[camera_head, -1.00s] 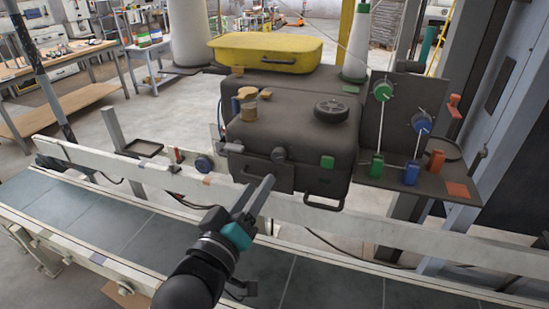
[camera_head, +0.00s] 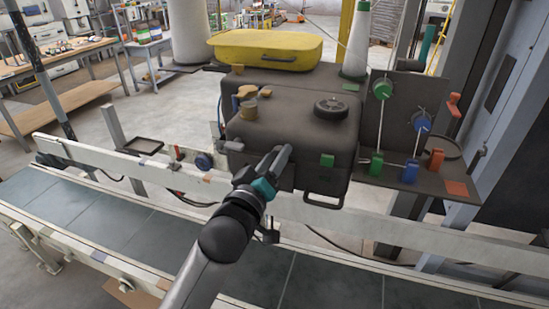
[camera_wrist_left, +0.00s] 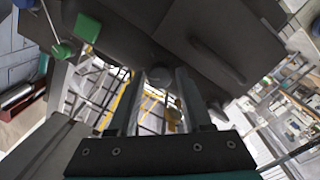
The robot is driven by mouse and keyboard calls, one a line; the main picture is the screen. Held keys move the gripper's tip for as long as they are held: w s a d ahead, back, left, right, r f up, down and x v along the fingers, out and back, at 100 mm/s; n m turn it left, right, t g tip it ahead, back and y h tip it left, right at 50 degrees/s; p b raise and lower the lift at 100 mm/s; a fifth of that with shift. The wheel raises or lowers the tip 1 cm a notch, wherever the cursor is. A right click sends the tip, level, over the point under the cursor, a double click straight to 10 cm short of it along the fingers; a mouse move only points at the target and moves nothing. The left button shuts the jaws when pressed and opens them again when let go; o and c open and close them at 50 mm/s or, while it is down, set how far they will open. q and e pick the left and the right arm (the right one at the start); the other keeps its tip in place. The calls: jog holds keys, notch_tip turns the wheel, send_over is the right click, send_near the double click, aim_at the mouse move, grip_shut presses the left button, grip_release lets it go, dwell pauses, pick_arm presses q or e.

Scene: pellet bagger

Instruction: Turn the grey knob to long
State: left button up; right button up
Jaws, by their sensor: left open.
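The grey knob (camera_wrist_left: 159,76) sits on the front of the dark bagger body (camera_head: 290,130). In the left wrist view it shows between my two finger tips, with its lower part in shadow. In the head view my left gripper (camera_head: 281,153) covers the knob. The left gripper is open, one finger on each side of the knob in the wrist view (camera_wrist_left: 157,78). I cannot tell whether the fingers touch it. The knob's markings cannot be read. My right gripper is not in view.
A green button (camera_head: 327,160) is just right of the gripper, and a black handle (camera_head: 323,201) hangs below it. A white rail (camera_head: 370,222) and a conveyor belt (camera_head: 110,225) run in front. A side panel with coloured knobs and levers (camera_head: 405,120) stands at right.

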pick_arm(q)
jog(key=shift+c, duration=0.3)
grip_shut()
jog(key=shift+d+r+m+p, duration=0.1)
jog(key=shift+m+p, duration=3.6)
jog(key=shift+m, duration=2.2)
jog(key=shift+o, duration=0.3)
grip_release()
